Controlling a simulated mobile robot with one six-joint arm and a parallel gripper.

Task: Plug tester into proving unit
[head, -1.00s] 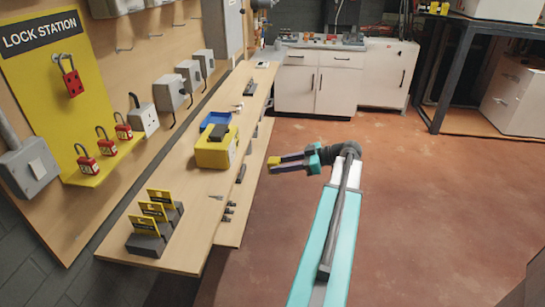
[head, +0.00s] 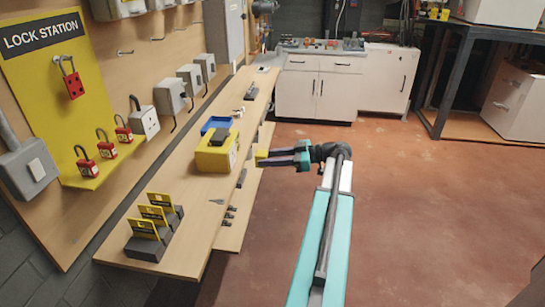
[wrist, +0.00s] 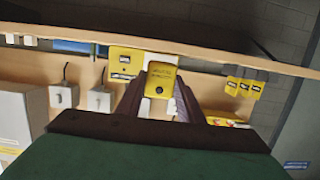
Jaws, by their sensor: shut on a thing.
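My gripper (head: 270,157) is shut on a small yellow unit (wrist: 160,83), with lettering too small to read and a dark round spot on its face. Only the unit's yellow end (head: 261,157) shows in the head view. I cannot tell whether it is the tester or the proving unit. A larger yellow box (head: 211,158) stands on the bench just left of my gripper, with a dark item (head: 219,137) on top. In the wrist view, which looks upside down, the yellow box (wrist: 123,57) is partly behind the held unit. The two look apart.
A blue tray (head: 215,123) lies behind the yellow box. Black blocks with yellow tags (head: 150,230) stand on the bench's near end. The yellow lock station (head: 55,100) and grey switch boxes line the wall at left. The floor right of the bench is clear.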

